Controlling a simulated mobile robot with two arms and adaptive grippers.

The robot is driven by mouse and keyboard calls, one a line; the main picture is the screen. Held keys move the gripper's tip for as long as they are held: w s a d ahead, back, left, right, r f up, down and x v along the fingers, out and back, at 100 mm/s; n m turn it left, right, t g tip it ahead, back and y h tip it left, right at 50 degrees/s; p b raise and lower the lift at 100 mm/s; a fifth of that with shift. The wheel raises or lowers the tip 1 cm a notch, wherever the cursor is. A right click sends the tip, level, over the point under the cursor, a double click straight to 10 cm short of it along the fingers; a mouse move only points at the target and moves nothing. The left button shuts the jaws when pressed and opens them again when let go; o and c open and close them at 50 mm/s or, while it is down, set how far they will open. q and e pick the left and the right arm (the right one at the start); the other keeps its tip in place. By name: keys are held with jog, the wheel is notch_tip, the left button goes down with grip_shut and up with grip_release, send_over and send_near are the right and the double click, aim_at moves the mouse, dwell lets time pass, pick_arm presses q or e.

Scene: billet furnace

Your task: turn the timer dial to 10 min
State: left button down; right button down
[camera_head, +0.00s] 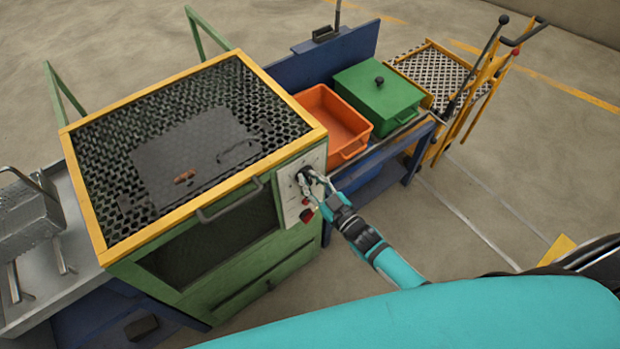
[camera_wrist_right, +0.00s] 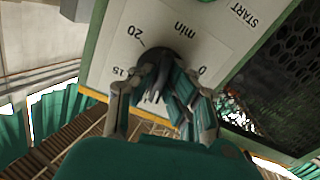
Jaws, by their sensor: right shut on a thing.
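The green furnace (camera_head: 190,270) has a pale control panel (camera_head: 288,196) on its right front corner. My right gripper (camera_head: 309,181) reaches this panel from the lower right. In the right wrist view, my right gripper (camera_wrist_right: 165,90) is shut on the dark timer dial (camera_wrist_right: 186,50), with its fingers on either side of the knob. The marks 20, 15, 0 and "min" show around the dial on the panel (camera_wrist_right: 110,48). The fingers cover the lower part of the scale and the dial's pointer, so its setting cannot be read. My left gripper is out of view.
A red knob or button (camera_head: 306,215) sits low on the panel, close to my gripper. The furnace door handle (camera_head: 230,202) juts out to the left. An orange bin (camera_head: 328,118) and a green lidded box (camera_head: 378,97) stand on the blue bench behind. Open floor lies to the right.

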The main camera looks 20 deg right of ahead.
jog(key=shift+f+m, duration=0.1)
jog(key=shift+m, duration=1)
jog(key=c, duration=1.4)
grip_release()
jog(key=shift+o, duration=0.2)
jog(key=v, duration=1.2)
